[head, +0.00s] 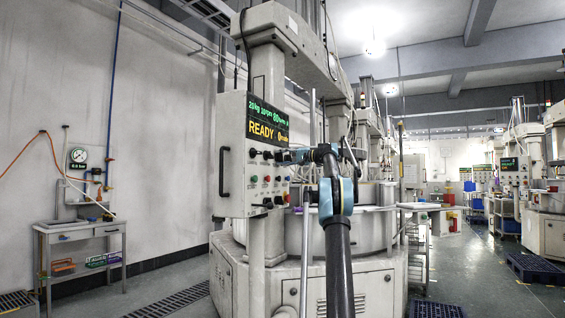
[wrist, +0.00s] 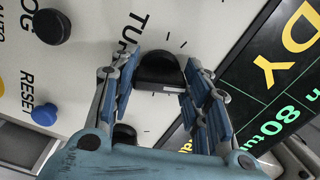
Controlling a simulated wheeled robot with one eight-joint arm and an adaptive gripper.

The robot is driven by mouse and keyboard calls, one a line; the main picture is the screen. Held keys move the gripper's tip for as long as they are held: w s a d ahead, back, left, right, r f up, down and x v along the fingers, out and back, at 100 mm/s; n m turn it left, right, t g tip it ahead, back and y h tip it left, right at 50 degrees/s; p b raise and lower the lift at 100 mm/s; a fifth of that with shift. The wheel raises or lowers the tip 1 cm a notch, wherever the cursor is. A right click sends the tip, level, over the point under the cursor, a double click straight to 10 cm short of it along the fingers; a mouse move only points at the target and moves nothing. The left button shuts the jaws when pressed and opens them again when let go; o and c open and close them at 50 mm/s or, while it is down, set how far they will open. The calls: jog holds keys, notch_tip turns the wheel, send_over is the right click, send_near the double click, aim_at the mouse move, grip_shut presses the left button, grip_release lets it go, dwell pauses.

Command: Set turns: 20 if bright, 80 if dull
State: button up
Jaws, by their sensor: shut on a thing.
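The control panel (head: 232,150) stands on the front of a pale machine. Its display (head: 266,120) shows READY in yellow under a green line of small figures. In the wrist view, the display (wrist: 283,80) shows a green 80 followed by letters that are cut off. A black knob (wrist: 160,68) sits beside printed letters starting TUR, with dial ticks around it. My gripper (wrist: 161,75) has its fingers on both sides of this knob and is shut on it. In the head view, my gripper (head: 284,157) reaches the panel below the display. No bright or dull workpiece can be made out.
Another black knob (wrist: 52,26) and a blue RESET button (wrist: 44,114) lie near my fingers. A side table (head: 80,230) with trays stands at the left wall under a gauge (head: 78,157). Blue pallets (head: 536,267) lie on the right floor.

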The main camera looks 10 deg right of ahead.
jog(key=shift+f, duration=0.15)
jog(key=o, duration=1.1)
jog(key=shift+w+f, duration=0.1)
jog(key=shift+w, duration=0.05)
jog(key=shift+c, duration=0.2)
jog(key=v, duration=1.2)
